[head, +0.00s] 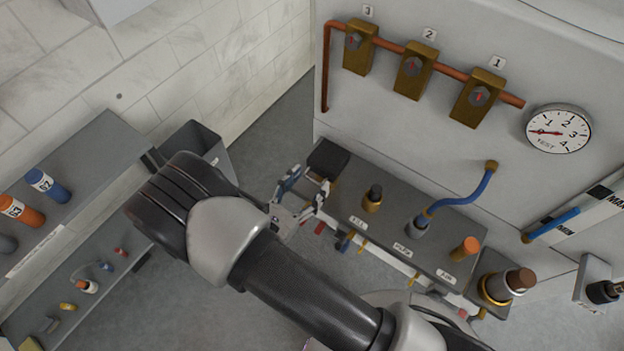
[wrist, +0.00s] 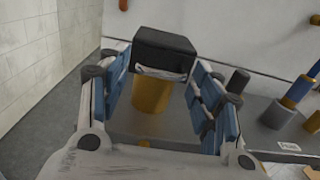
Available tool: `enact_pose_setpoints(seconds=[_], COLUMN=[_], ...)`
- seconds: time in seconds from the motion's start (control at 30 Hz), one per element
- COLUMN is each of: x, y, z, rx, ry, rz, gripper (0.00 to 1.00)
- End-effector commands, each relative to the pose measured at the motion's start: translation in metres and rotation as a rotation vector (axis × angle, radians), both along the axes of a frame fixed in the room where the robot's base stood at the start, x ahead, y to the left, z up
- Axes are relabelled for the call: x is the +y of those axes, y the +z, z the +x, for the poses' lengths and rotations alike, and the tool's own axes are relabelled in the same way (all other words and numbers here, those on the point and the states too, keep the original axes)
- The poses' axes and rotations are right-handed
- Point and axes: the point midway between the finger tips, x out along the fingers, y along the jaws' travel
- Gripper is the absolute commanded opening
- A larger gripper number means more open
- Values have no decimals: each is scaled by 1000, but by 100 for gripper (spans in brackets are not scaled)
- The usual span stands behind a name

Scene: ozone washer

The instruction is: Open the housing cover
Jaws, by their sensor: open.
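The black box-shaped housing cover (head: 327,158) sits at the far left end of the grey bench, against the white machine wall. In the wrist view the cover (wrist: 163,50) shows a pale handle (wrist: 160,73) along its lower front edge. A yellow cylinder (wrist: 151,94) is seen below the handle, partly under the cover. My gripper (head: 305,188) is open in front of the cover. In the wrist view its blue-padded fingers (wrist: 160,72) stand on the left and right of the cover and handle, and it holds nothing. Whether a finger touches the handle, I cannot tell.
The grey bench (head: 345,205) carries a dark-topped brass fitting (head: 373,198), a blue hose (head: 465,202) and an orange-capped fitting (head: 466,248) to the right. A dark bin (head: 205,143) stands left of the cover. A shelf (head: 90,165) with coloured cylinders is at the left.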

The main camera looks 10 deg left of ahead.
Motion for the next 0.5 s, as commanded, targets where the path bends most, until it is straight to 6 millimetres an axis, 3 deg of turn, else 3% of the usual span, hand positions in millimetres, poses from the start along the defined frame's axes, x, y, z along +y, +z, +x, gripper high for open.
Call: enact_pose_setpoints(seconds=[0.2,0.5], x=[-7,-8], y=[0,1], z=[17,19], rx=[-1,-1], ry=[0,1], rz=[0,0], gripper=[59,59])
